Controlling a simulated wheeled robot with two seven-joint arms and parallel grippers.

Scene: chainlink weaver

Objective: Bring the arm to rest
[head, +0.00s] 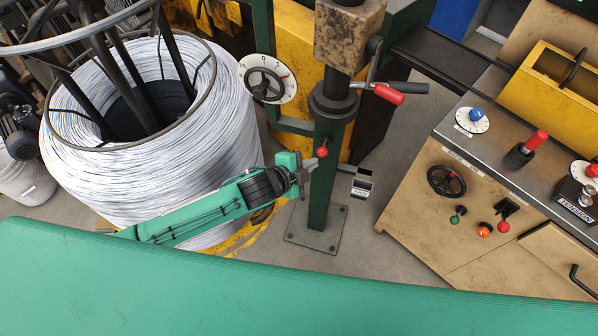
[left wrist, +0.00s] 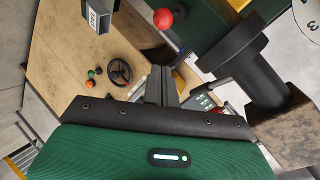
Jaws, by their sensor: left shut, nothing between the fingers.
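My left arm (head: 195,216), green with a black wrist joint, reaches in from the left in the head view. Its gripper (head: 305,170) is in front of the dark green post (head: 322,200), just below and left of a small red ball knob (head: 322,152). In the left wrist view the gripper fingers (left wrist: 161,84) are together and hold nothing. The red knob (left wrist: 163,18) shows beyond them, apart from the fingertips. I cannot tell exactly how far the gripper is from the post. My right gripper is in neither view.
A large wire coil (head: 190,150) stands behind my left arm. A red-handled crank (head: 388,94) and a white dial (head: 267,79) are on the machine. A tan control cabinet (head: 410,195) with knobs stands at the right. Grey floor (head: 375,250) lies open between post and cabinet.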

